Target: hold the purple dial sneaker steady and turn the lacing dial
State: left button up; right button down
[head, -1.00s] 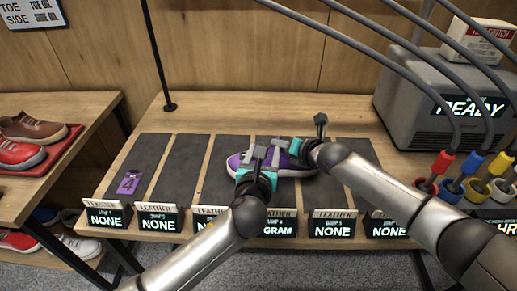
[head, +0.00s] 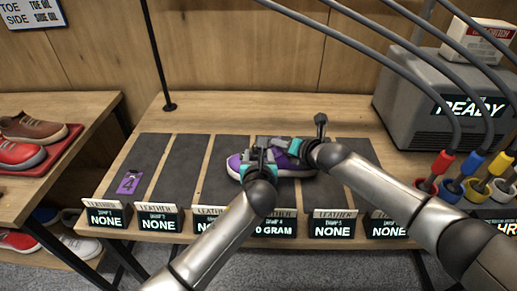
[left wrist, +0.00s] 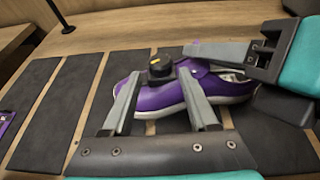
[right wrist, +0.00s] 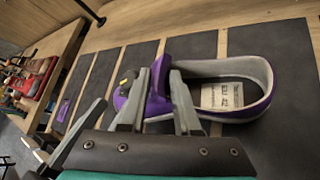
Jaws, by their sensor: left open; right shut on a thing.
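The purple dial sneaker (head: 233,166) lies on a dark mat strip, with a white sole and its toe to the left. In the left wrist view, its black lacing dial (left wrist: 161,68) with a yellow mark sits on top. My left gripper (head: 261,152) is open, with its fingers on either side of the dial; I cannot tell if they touch it. My right gripper (right wrist: 155,78) is shut on the sneaker's purple tongue (right wrist: 157,92), just behind the dial. The shoe opening shows a pale insole label.
A purple tag (head: 129,183) marked 4 lies on the far left mat. Several small displays (head: 331,225) line the front edge. A grey machine (head: 432,95) reading READY stands at the right, with cables and coloured plugs. A shoe shelf (head: 50,110) stands left.

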pick_arm(q)
jog(key=shift+x, duration=2.5)
grip_shut()
